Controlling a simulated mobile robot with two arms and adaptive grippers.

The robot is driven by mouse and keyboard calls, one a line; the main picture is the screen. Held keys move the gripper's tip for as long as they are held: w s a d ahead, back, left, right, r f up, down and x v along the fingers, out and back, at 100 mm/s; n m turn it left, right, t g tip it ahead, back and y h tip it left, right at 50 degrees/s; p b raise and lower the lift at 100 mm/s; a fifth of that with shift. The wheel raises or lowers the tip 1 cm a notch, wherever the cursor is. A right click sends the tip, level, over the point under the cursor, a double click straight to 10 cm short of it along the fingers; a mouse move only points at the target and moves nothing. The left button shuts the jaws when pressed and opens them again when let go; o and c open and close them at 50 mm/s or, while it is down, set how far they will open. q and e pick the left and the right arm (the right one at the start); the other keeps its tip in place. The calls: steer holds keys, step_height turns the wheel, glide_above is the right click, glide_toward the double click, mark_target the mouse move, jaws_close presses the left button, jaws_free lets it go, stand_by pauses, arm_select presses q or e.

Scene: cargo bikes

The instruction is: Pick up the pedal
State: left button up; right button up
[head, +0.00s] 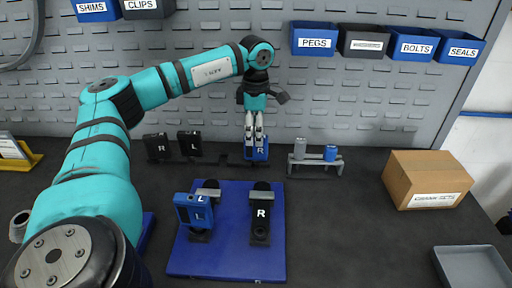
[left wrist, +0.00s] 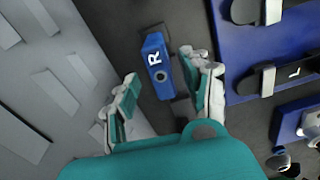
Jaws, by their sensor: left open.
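A blue pedal marked R (head: 260,155) is at the back of the bench, by the foot of the grey wall panel. My left gripper (head: 254,138) points down right over it and hides part of it in the head view. In the left wrist view the blue R pedal (left wrist: 155,58) shows between the two spread fingers of my left gripper (left wrist: 160,70), with gaps on both sides. The gripper is open and empty. My right gripper is not in view.
Black pedals marked R (head: 157,147) and L (head: 190,145) stand left of it. A grey stand (head: 315,165) with small cylinders is to the right. A blue mat (head: 225,258) in front bears a blue L pedal (head: 193,211) and a black R piece (head: 261,215). A cardboard box (head: 410,185) is farther right.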

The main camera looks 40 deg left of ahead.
mark_target(256, 150)
arm_select(q)
steer(key=shift+f, duration=1.45)
jaws_close()
